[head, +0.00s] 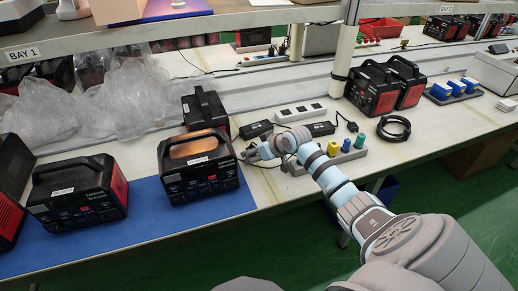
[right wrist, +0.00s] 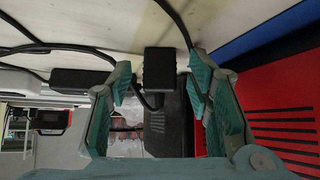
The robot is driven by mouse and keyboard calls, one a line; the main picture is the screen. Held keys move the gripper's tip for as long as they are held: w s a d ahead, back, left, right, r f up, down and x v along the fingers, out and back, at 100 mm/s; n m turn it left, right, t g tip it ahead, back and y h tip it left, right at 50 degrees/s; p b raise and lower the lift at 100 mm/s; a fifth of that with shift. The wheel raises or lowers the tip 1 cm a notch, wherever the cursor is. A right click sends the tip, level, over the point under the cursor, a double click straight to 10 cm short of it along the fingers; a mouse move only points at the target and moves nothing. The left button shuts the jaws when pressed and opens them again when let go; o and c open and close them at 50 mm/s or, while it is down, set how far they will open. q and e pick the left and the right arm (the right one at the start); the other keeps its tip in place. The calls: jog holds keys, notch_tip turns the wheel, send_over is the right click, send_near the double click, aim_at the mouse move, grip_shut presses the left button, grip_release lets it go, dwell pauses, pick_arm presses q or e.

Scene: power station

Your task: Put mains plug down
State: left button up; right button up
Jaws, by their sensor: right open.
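The mains plug (right wrist: 158,66) is a small black block in the right wrist view. It is at the white tabletop, between the spread fingers of my right gripper (right wrist: 158,80), with a dark gap showing on at least one side. A black cable runs close by it and passes one finger. In the head view my right gripper (head: 253,155) is low over the bench, just right of the front black power unit (head: 198,168). The plug is too small and covered to make out there. My left gripper is not in view.
Black adapters (head: 257,129) and a white socket strip (head: 300,112) lie behind the gripper. A grey holder with coloured pegs (head: 332,158) stands under my right forearm. A coiled black cable (head: 394,128) lies further right. A blue mat (head: 130,232) carries power units at left.

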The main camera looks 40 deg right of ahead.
jog(key=p+v, duration=0.4)
jog(key=v, duration=0.8)
jog(key=shift+r, duration=0.35)
